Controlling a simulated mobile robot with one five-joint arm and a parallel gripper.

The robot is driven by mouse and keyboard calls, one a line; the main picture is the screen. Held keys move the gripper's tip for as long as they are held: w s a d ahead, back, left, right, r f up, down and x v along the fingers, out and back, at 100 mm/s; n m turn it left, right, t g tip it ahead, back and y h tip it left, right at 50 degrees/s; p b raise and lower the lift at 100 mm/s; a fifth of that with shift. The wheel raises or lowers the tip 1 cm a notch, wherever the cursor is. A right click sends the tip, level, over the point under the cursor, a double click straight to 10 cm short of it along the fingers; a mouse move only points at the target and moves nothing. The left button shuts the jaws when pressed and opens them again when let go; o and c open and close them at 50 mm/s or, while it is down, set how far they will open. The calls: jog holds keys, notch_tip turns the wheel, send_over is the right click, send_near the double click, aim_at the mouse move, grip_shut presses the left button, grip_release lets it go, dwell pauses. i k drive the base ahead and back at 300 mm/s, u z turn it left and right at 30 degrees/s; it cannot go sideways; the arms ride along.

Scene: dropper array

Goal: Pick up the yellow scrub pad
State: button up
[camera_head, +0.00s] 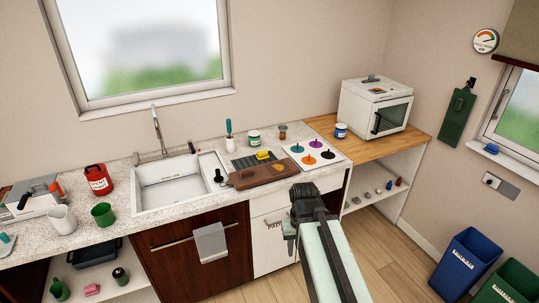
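The yellow scrub pad (263,155) is a small bright block on the counter right of the sink. It lies at the dark ribbed mat (243,161), just behind a brown board (262,174). My gripper (289,240) hangs at the end of my arm in front of the counter, below and to the right of the pad and well apart from it. Its fingers are small and dark here, so I cannot tell whether they are open or shut.
A white sink (174,186) is left of the pad. A white oven (374,106) is farther right. Wooden floor (385,265) is free at right.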

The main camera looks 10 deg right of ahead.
aim_at(264, 154)
jog(key=z, duration=1.1)
jog(key=i, duration=2.75)
jog(key=u, duration=4)
jog(key=i, duration=1.05)
